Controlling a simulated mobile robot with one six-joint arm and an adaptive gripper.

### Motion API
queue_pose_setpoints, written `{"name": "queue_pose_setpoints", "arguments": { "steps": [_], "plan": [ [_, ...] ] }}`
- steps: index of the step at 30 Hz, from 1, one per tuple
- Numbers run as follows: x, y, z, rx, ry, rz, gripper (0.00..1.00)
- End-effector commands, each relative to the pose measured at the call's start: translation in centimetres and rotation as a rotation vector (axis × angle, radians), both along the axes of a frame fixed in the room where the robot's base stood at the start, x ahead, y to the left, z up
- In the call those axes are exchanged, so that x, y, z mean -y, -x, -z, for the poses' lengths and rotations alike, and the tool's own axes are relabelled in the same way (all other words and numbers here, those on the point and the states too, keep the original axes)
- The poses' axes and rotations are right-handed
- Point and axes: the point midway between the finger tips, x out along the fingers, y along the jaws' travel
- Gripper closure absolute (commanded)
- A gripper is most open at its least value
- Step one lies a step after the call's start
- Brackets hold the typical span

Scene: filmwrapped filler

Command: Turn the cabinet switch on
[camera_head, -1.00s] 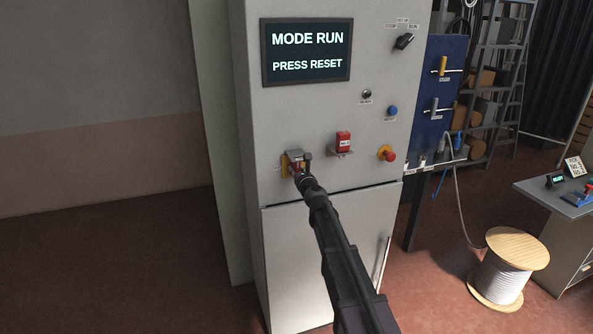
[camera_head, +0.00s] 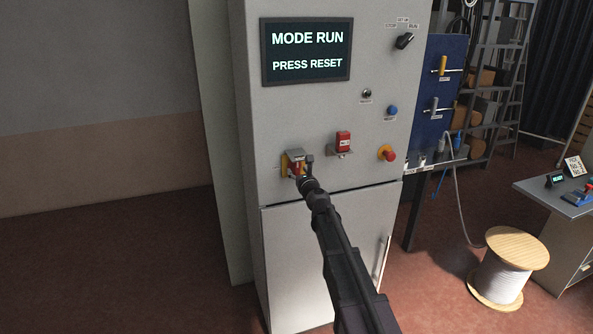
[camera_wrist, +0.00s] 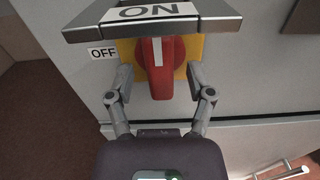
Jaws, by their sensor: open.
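The cabinet switch is a red handle on a yellow plate, at the lower left of the grey cabinet front (camera_head: 310,120). In the wrist view the red switch handle (camera_wrist: 157,75) points toward the camera and down between my fingers. A grey metal hood marked "ON" (camera_wrist: 150,20) sits over it, and an "OFF" label (camera_wrist: 102,53) is at its left. My gripper (camera_wrist: 159,80) is open, one finger on each side of the handle, with gaps visible. In the head view my gripper (camera_head: 299,170) is at the switch and partly hides it.
The cabinet screen (camera_head: 306,50) reads "MODE RUN, PRESS RESET". To the right are a red tagged block (camera_head: 343,140) on a small shelf, a red stop button (camera_head: 388,155), a blue button (camera_head: 392,111) and a black selector (camera_head: 404,41). A cable spool (camera_head: 508,268) stands on the floor.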

Motion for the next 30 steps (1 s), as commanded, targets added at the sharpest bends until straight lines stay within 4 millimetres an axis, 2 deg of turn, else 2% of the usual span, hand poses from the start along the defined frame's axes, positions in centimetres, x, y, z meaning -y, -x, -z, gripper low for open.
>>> {"name": "queue_pose_setpoints", "arguments": {
  "steps": [1,15,21,30],
  "plan": [
    [0.3,1.0,0.0,0.000,0.000,0.000,0.31],
    [2.5,7.8,0.0,0.000,-0.001,0.000,0.31],
    [3.0,9.3,0.0,0.000,-0.001,0.000,0.31],
    [3.1,9.6,0.0,0.000,-0.001,0.000,0.31]
  ]
}}
